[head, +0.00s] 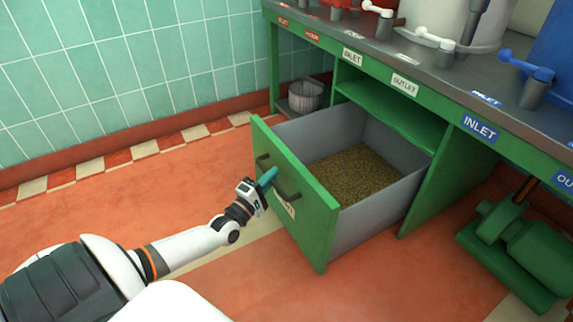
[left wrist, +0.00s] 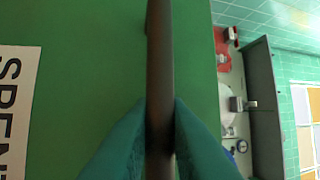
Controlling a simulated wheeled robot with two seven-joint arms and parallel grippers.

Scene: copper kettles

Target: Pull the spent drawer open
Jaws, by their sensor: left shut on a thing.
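The spent drawer (head: 300,203) has a green front and grey inner walls. It stands pulled well out of the green bench, with a layer of brown grain (head: 352,175) in its bottom. A dark bar handle (head: 284,190) runs across its front. My left gripper (head: 268,178) is at this handle, its teal fingers shut on the bar. In the left wrist view the handle (left wrist: 160,70) stands between the two teal fingers, beside a white label (left wrist: 14,105) reading SPENT. The label is partly hidden behind the gripper in the head view. My right gripper is not in view.
The green bench (head: 420,105) carries valves, pipes and labels such as INLET and OUTLET. A grey bucket (head: 306,96) stands on a low shelf left of the drawer. A green pump (head: 515,240) sits on the floor at right. The red floor (head: 120,210) before the drawer is clear.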

